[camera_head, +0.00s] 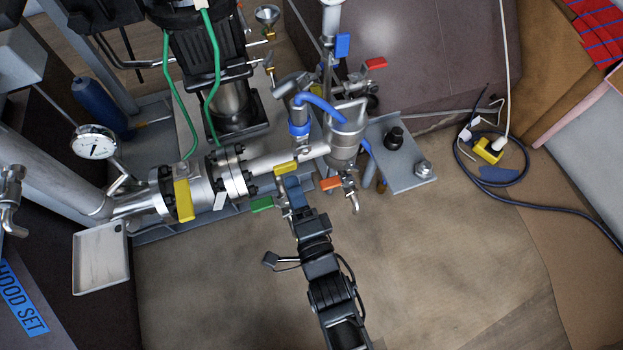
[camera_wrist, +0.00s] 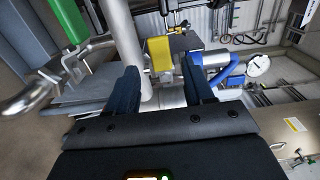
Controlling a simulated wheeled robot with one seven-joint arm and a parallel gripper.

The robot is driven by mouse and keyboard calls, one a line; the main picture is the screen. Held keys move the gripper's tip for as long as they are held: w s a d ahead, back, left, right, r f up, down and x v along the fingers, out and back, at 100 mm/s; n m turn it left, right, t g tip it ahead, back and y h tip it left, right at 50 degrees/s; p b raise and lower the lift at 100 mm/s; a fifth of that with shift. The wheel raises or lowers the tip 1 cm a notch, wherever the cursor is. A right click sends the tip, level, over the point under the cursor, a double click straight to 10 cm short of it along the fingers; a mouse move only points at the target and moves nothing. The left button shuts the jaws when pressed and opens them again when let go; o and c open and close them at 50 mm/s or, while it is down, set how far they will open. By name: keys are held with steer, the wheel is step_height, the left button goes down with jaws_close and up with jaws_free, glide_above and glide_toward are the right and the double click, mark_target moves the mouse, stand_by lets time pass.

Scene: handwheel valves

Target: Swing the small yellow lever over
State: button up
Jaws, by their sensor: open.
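The small yellow lever (camera_head: 286,168) sits on the pipe fitting in the middle of the head view. In the wrist view the yellow lever (camera_wrist: 159,54) stands ahead of my fingers, in line with the gap between them. My gripper (camera_head: 289,183) is just on the near side of this lever. In the wrist view my gripper (camera_wrist: 160,78) is open, with its dark blue fingers spread and no lever held between them. The wrist view shows the lever beyond the fingertips. The head view hides part of the fitting behind my gripper.
A larger yellow lever (camera_head: 183,199) hangs on the flanged pipe at left. A green lever (camera_head: 262,204) and an orange lever (camera_head: 330,183) flank my gripper closely. The green lever (camera_wrist: 66,18) also shows in the wrist view. Open floor (camera_head: 430,260) lies at the lower right.

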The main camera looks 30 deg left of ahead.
mark_target(286, 171)
steer(key=b+x, duration=0.1)
steer(key=x, duration=0.3)
steer(key=shift+w+a+f+b, duration=0.1)
steer(key=shift+w+a+b, duration=0.15)
steer(key=shift+b, duration=0.1)
steer(key=shift+w+a, duration=0.15)
steer(key=shift+a, duration=0.05)
steer(key=c, duration=0.8)
